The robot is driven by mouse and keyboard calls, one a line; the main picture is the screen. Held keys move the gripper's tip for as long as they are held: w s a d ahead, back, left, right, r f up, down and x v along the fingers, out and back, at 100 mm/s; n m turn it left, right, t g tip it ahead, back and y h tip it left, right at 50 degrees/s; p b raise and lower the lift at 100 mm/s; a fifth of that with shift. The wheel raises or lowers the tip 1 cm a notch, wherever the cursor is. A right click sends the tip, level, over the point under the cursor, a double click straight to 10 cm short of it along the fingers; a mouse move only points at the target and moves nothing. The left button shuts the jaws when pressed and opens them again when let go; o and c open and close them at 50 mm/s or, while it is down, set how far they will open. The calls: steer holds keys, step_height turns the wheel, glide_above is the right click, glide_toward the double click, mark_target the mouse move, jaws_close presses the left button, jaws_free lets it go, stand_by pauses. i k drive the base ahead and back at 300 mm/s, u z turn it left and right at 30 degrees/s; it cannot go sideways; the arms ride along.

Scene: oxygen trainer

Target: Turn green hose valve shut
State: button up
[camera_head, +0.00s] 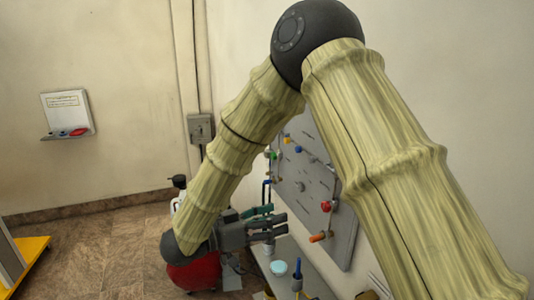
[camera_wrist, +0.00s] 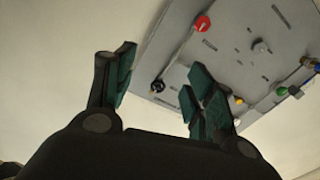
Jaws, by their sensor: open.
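A grey panel (camera_head: 316,184) with several small coloured knobs stands against the wall; it also shows in the wrist view (camera_wrist: 228,62). The small green valve (camera_head: 275,156) is near the panel's upper left edge. In the wrist view a green knob (camera_wrist: 282,91) is at the far right, beside a blue one. My gripper (camera_head: 283,224) is open, below and apart from the green valve, with its fingers pointing right. In the wrist view my gripper (camera_wrist: 162,72) shows nothing between its fingers. The green valve's exact turn is too small to tell.
A red knob (camera_head: 326,206) and an orange one (camera_head: 317,238) are on the panel's lower part. Below my gripper a bench holds a light blue round item (camera_head: 279,268) and a blue-topped item (camera_head: 297,272).

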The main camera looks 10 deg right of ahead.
mark_target(273, 156)
steer(key=z, duration=0.05)
steer(key=i, duration=1.7)
